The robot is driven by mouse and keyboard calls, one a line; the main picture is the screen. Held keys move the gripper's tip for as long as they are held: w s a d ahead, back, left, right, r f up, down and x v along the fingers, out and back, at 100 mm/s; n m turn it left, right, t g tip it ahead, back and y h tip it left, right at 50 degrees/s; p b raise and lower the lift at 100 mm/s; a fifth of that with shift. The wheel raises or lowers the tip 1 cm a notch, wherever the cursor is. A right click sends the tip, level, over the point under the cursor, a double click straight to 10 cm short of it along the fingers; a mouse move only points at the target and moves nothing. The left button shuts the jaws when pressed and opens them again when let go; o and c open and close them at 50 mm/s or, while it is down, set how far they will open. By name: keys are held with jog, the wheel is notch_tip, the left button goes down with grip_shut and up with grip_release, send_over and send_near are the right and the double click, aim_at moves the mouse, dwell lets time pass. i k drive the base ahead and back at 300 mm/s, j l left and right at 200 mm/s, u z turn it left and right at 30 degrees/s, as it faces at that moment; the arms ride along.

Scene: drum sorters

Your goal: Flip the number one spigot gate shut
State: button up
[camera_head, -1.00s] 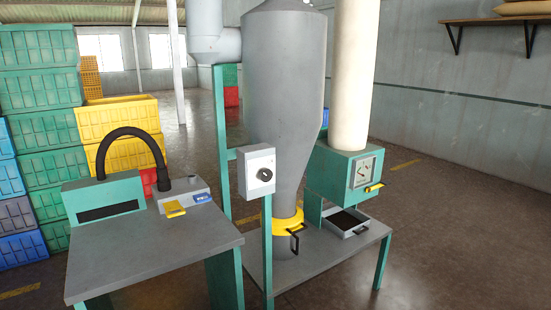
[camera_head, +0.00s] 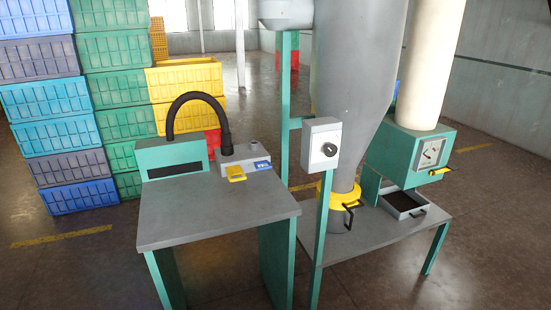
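A large grey hopper (camera_head: 357,80) narrows down to a spout with a yellow collar (camera_head: 340,197) and a dark handle (camera_head: 353,216). A green box (camera_head: 403,157) with a dial stands to its right under a cream column, with a yellow lever (camera_head: 440,171) on its front right. No number one marking is readable, so I cannot tell which part is the number one spigot gate or whether it is open. My gripper is not in view.
A grey table (camera_head: 215,210) stands in front left with a black hose (camera_head: 195,100) and a yellow tray (camera_head: 236,173). A control box (camera_head: 321,143) stands on a green post. A small tray (camera_head: 403,204) sits on the low bench (camera_head: 385,232). Stacked crates (camera_head: 115,95) fill the left; front-left floor is clear.

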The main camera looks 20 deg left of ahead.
aim_at(235, 170)
jog(key=i+j, duration=0.4)
jog(key=i, duration=0.15)
jog(key=i+j+u, duration=0.15)
jog(key=i+j, duration=0.25)
jog(key=i, duration=0.2)
